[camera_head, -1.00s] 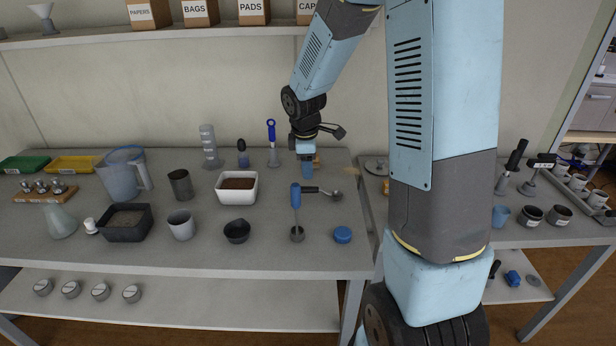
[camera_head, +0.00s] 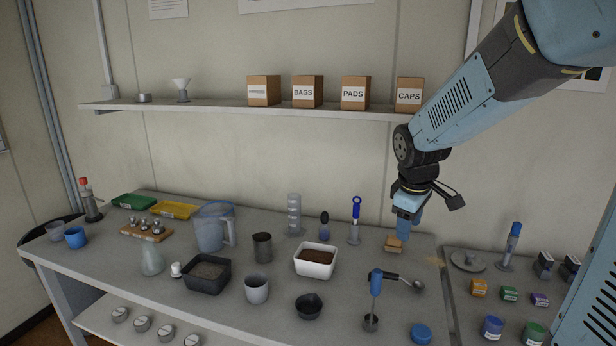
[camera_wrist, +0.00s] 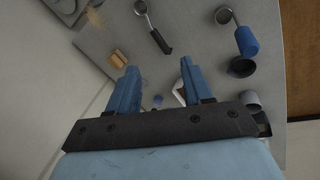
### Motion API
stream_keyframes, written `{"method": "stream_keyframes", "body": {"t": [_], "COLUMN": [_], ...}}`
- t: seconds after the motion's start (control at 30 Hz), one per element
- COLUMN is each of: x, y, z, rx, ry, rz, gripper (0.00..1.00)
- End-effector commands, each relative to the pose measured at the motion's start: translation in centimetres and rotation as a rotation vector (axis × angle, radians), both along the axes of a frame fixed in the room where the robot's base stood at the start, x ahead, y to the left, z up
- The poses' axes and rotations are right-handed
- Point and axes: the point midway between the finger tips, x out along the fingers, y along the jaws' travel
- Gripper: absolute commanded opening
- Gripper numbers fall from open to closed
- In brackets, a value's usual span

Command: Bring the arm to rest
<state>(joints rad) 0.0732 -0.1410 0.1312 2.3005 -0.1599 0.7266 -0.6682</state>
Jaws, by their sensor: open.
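My gripper (camera_head: 403,232) hangs pointing down over the back right part of the grey table (camera_head: 225,322), at the end of my blue arm. In the wrist view its two blue fingers (camera_wrist: 158,72) stand apart with nothing held between them. I cannot tell the exact height of the fingertips above the table.
A black-handled scoop (camera_head: 410,283) and a blue-handled tool (camera_head: 376,284) lie in front of the gripper. A blue-and-white upright tool (camera_head: 355,222) and a white tub of soil (camera_head: 316,262) are to its left. A shelf (camera_head: 215,107) with labelled boxes (camera_head: 355,93) is above.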

Motion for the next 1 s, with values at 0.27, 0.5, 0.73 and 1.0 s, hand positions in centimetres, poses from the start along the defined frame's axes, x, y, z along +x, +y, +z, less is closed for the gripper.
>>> {"method": "stream_keyframes", "body": {"t": [0.27, 0.5, 0.73, 1.0], "x": [-6.1, -11.5, -16.1, -18.5], "y": [-0.3, -0.4, -0.4, -0.4], "z": [4.5, 6.9, 8.1, 8.4], "rx": [0.099, 0.212, 0.334, 0.408], "ry": [-0.105, -0.181, -0.236, -0.256], "rz": [-0.258, -0.473, -0.652, -0.747], "gripper": [0.50, 0.50, 0.50, 0.50]}}
